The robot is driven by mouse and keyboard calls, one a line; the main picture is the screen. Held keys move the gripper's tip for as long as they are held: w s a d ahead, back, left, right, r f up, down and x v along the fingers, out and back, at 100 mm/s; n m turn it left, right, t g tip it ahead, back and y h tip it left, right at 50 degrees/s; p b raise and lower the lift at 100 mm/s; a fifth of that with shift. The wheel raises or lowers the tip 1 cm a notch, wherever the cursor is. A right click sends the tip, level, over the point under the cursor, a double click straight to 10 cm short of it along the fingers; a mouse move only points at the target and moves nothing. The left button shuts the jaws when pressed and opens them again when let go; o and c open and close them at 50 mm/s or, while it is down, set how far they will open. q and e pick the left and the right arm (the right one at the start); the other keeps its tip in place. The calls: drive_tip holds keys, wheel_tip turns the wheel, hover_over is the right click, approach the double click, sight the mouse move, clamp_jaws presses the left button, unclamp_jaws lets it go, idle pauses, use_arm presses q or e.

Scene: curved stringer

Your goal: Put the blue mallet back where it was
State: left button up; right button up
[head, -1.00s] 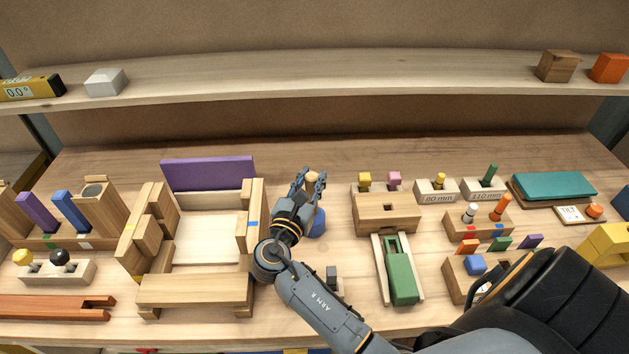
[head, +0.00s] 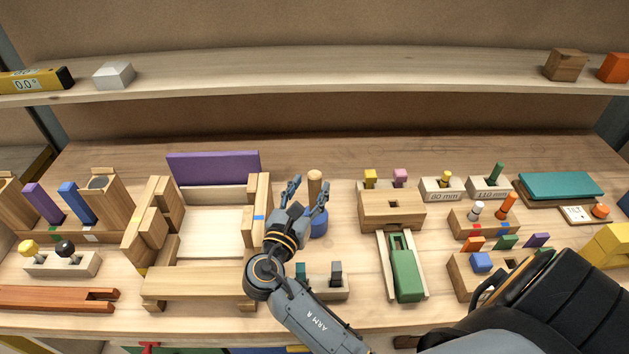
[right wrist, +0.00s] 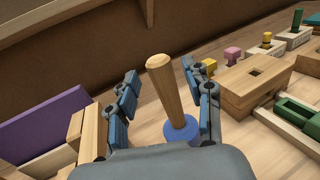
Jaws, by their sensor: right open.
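The blue mallet stands upright on the table at mid-view, its blue head (head: 319,223) down and its wooden handle (head: 315,184) pointing up. In the right wrist view the handle (right wrist: 165,85) rises between my spread fingers, and the blue head (right wrist: 180,133) is partly hidden by the right finger. My right gripper (head: 306,190) is open, just left of and in front of the handle in the head view. It holds nothing. My left gripper is not in view.
A wooden frame with a purple board (head: 213,168) stands left of the mallet. A wooden block (head: 392,209) and a green slider (head: 405,272) are to the right. A small block holder (head: 335,288) sits in front. A shelf (head: 330,75) runs along the back.

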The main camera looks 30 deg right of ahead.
drive_tip(key=b+v, duration=0.1)
drive_tip(key=v, duration=0.7)
